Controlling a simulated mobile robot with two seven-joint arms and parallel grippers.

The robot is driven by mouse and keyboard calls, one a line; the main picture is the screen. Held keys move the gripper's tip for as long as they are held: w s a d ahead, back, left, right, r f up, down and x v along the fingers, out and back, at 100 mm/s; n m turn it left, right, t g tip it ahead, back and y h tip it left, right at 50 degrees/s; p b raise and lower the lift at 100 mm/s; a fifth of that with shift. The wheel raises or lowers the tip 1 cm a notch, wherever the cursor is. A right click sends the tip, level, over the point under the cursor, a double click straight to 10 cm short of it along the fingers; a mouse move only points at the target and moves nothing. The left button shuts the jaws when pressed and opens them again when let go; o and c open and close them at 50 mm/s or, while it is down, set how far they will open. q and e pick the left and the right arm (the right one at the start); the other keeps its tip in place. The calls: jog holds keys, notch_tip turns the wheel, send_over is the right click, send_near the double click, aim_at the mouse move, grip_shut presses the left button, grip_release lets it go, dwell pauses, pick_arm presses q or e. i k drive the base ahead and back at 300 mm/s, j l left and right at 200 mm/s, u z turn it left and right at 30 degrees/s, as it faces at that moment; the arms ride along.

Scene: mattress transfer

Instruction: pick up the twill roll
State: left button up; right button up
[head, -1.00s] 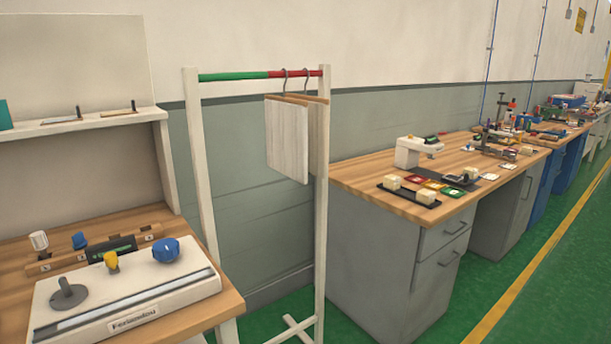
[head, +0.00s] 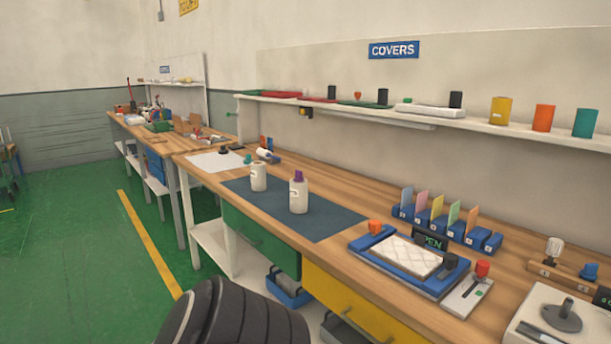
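No label in the head view tells me which roll is the twill one. Two white upright rolls stand on a dark blue-grey mat (head: 330,218) on the wooden bench: one plain white roll (head: 258,177) and one white roll with a purple top (head: 299,197). On the shelf above stand a yellow roll (head: 501,111), an orange roll (head: 544,118) and a teal roll (head: 585,122). Neither gripper's fingers show. A dark ribbed part, likely of my own arm, fills the bottom left edge.
A blue tray (head: 408,262) holds a white quilted pad on the bench. Blue card holders (head: 440,222) stand behind it. A white machine (head: 560,320) is at the right. Drawers, including a yellow drawer (head: 350,305), are below. Green floor (head: 75,250) is clear at left.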

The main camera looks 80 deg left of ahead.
aim_at(258, 167)
jog(key=u, duration=2.85)
jog(key=z, duration=0.5)
jog(key=i+j+z, duration=0.15)
jog(key=z, duration=0.3)
jog(key=j+z, duration=0.3)
jog(key=z, duration=0.15)
jog(key=i+j+z, duration=0.1)
jog(key=j+z, duration=0.35)
jog(key=j, duration=0.3)
jog(key=k+j+z, duration=0.1)
jog(key=j+z, duration=0.35)
jog(key=j, duration=1.05)
